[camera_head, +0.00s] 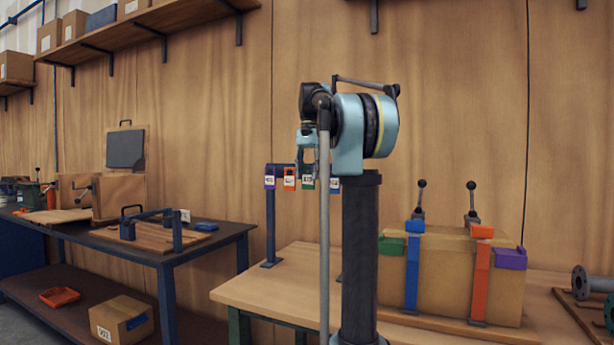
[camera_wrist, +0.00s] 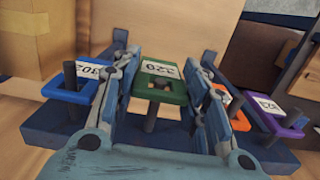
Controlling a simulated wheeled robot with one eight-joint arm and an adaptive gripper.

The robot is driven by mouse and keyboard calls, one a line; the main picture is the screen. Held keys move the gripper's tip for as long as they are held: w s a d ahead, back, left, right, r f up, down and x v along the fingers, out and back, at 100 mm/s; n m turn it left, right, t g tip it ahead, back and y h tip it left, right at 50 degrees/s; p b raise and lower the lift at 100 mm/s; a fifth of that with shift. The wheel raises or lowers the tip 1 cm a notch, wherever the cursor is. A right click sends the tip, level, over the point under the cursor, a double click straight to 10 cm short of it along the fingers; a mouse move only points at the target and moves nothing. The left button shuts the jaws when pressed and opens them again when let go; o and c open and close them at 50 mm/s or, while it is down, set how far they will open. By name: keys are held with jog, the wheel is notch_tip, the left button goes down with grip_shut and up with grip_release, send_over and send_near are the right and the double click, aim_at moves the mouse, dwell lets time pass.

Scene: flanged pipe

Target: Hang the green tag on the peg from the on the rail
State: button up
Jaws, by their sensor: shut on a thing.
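The green tag (camera_wrist: 160,80) has a white label reading 320 and an open slot. It sits between the two fingers of my gripper (camera_wrist: 163,72), which is shut on it. The blue rail (camera_wrist: 45,130) runs across the wrist view, and a dark peg (camera_wrist: 150,120) shows just below the green tag. I cannot tell whether this peg passes through the slot. In the head view my gripper (camera_head: 307,152) is above the green tag (camera_head: 308,183) at the rail, partly hidden by my arm.
A blue tag (camera_wrist: 75,92) hangs on a peg at left; an orange tag (camera_wrist: 233,98) and a purple tag (camera_wrist: 275,115) are at right, close to my fingers. In the head view a cardboard box (camera_head: 450,270) with colored straps stands on the wooden table (camera_head: 260,290).

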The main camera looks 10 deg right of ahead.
jog(key=shift+w+d+f, duration=0.2)
jog(key=shift+w+d, duration=0.4)
jog(key=shift+w, duration=0.3)
dwell(0.4)
jog(key=o, duration=1)
jog(key=shift+c, duration=0.2)
jog(key=shift+f, duration=0.25)
jog(key=shift+s+a+f, duration=0.15)
jog(key=shift+s+f, duration=0.05)
jog(key=shift+f, duration=0.4)
jog(key=shift+s+a+f, duration=0.15)
jog(key=shift+s+f, duration=0.05)
jog(key=shift+f, duration=0.4)
jog(key=shift+s, duration=0.1)
